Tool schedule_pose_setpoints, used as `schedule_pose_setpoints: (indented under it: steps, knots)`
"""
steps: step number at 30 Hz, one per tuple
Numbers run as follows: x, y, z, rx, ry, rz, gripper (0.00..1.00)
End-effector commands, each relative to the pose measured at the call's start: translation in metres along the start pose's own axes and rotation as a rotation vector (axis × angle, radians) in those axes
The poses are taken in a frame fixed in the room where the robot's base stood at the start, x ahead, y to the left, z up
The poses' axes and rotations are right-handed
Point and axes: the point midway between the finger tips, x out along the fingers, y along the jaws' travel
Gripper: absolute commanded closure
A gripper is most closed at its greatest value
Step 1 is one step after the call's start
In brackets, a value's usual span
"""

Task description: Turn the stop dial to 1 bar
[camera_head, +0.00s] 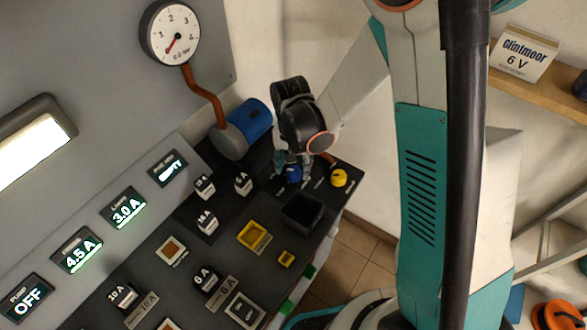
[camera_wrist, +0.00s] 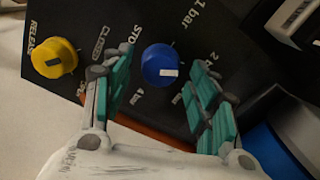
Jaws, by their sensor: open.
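The stop dial is a blue round knob (camera_wrist: 160,65) with a white mark on its lower right part in the wrist view. The labels "STOP", "1 bar", a 2 and a 4 stand around it. I cannot tell exactly which label the mark lines up with. In the head view the dial (camera_head: 293,174) is partly hidden under my gripper (camera_head: 292,168). My gripper also shows in the wrist view (camera_wrist: 163,88), with teal fingers open, one on each side of the dial. A gap shows between the dial and each finger there; depth is unclear.
A yellow knob (camera_wrist: 53,57) marked "RELEASE" and "CLOSED" sits left of the dial. A pressure gauge (camera_head: 170,33) on the wall has its red needle low, near the scale's start. A blue cylinder (camera_head: 241,130) and a black open box (camera_head: 302,213) are close by.

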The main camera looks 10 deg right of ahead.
Motion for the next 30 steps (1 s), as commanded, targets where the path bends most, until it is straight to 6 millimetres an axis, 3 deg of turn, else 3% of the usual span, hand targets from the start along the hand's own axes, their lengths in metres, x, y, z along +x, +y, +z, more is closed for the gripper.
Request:
schedule_pose_setpoints:
  steps: [4, 13, 19, 30]
  knots:
    - [0.0093, 0.0, -0.0002, 0.0, 0.0, 0.0, 0.46]
    - [0.0102, 0.0001, 0.0, 0.0, 0.0, 0.0, 0.46]
    - [0.0101, 0.0, 0.0, 0.0, 0.0, 0.0, 0.91]
    - [0.0106, -0.0002, 0.0, -0.033, 0.001, 0.0, 0.91]
